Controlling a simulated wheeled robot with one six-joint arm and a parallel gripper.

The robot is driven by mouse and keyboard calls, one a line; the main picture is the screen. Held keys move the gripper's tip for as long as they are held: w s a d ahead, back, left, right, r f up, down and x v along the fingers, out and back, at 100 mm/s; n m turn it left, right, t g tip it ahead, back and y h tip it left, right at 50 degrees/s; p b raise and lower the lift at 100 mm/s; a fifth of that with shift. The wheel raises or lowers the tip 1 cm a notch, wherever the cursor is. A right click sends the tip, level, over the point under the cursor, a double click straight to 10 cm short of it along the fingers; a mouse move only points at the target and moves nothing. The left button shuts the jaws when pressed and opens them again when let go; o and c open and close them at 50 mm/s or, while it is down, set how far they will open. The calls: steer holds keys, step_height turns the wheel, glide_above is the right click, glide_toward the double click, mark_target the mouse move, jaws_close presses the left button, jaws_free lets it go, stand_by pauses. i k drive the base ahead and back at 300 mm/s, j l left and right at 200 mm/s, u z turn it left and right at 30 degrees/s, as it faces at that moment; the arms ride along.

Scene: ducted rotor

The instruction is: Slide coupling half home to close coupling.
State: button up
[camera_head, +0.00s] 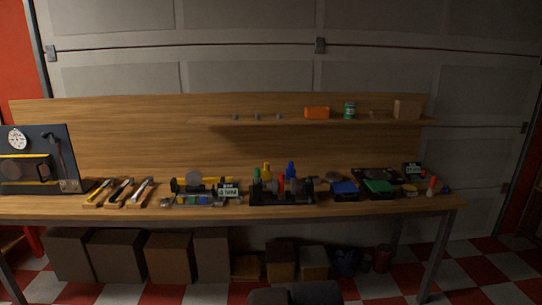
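The coupling half is too small to single out with certainty. A dark rig (178,187) stands left of centre on the workbench, with a grey round disc (194,178), a yellow bar behind it and a small display (228,190) at its right. Another dark rig (283,197) with green, yellow, red and blue upright parts stands right of it. At the left end, a dark panel (58,142) carries a white dial (17,138), and a yellow bar and rounded dark parts show low in front of it. My gripper does not show.
The wooden workbench (390,206) spans the view. Hand tools (118,192) lie at its left; blue and green trays (378,186) and small items sit at its right. A shelf (330,121) holds an orange box (317,113) and a green can (350,110). Boxes (118,256) stand underneath.

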mark_target(304, 191)
steer(key=i+u, duration=0.25)
steer(key=i, duration=0.2)
steer(key=i+l+u, duration=0.3)
steer(key=i, duration=0.2)
steer(key=j, duration=0.1)
